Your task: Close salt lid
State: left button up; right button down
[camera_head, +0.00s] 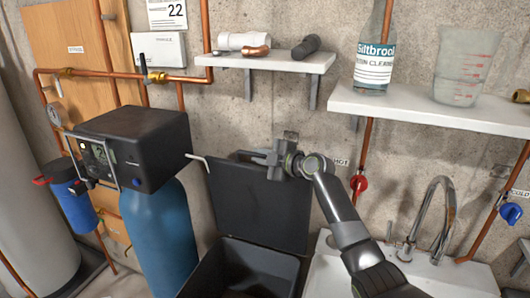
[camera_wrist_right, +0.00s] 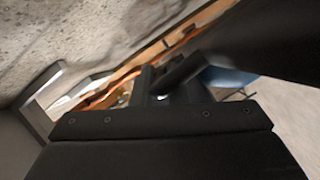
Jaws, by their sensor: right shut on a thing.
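The salt lid (camera_head: 258,208) is a dark panel standing open, nearly upright, at the back of a black bin (camera_head: 245,268) against the wall. My right gripper (camera_head: 268,157) is at the lid's top edge and is shut on it. The exact contact is partly hidden behind the gripper's own body. In the right wrist view, dark surfaces fill much of the picture, and I cannot tell lid from gripper there with certainty. My left gripper is not in view.
A blue tank with a black control head (camera_head: 140,148) stands left of the bin. A sink (camera_head: 440,272) with a tap (camera_head: 440,215) is at the right. A shelf (camera_head: 430,108) holding a bottle (camera_head: 375,55) and a clear beaker (camera_head: 466,65) is above it.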

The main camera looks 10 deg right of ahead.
jog(key=s+a+f+n+t+b, duration=0.1)
jog(key=s+a+f+n+b, duration=0.1)
jog(key=s+a+b, duration=0.3)
jog(key=s+a+f+n+t+b, duration=0.1)
jog(key=s+a+f+n+b, duration=0.1)
jog(key=s+a+f+b, duration=0.2)
jog(key=shift+s+a+f+n+y+b, duration=0.15)
jog(key=shift+s+a+n+y+b, duration=0.4)
jog(key=shift+s+b, duration=1.9)
jog(key=shift+s+a+p, duration=0.1)
jog(key=shift+s+p, duration=0.65)
jog(key=c, duration=1.5)
grip_release()
jog(key=shift+o, duration=0.2)
